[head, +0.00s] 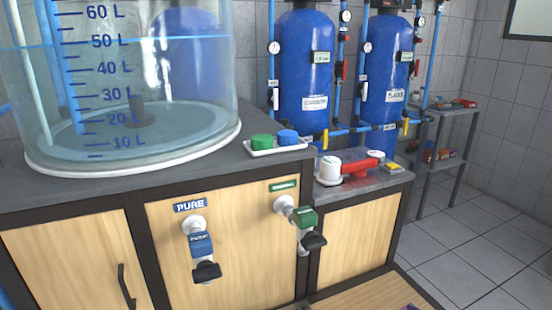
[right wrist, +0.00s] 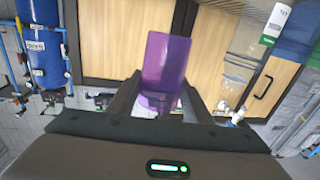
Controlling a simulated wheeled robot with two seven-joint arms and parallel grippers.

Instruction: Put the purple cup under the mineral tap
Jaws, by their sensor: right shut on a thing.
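The purple cup (right wrist: 166,62) is between the fingers of my right gripper (right wrist: 158,98) in the right wrist view, and the gripper is shut on it. A small purple patch, probably the cup, shows at the bottom edge of the head view (head: 411,307). The mineral tap (head: 306,217) has a green tag and a dark handle, under a small green plate (head: 283,186) on the cabinet front. To its left is the blue-tagged tap (head: 202,244) under the PURE plate (head: 190,205). My left gripper is not in view.
A large clear tank (head: 130,85) stands on the grey counter. A white tray (head: 262,151) holds a green and a blue cap. A light wooden surface (head: 365,294) lies low at the front right. Blue cylinders (head: 305,60) and a grey shelf stand behind. Tiled floor is open at right.

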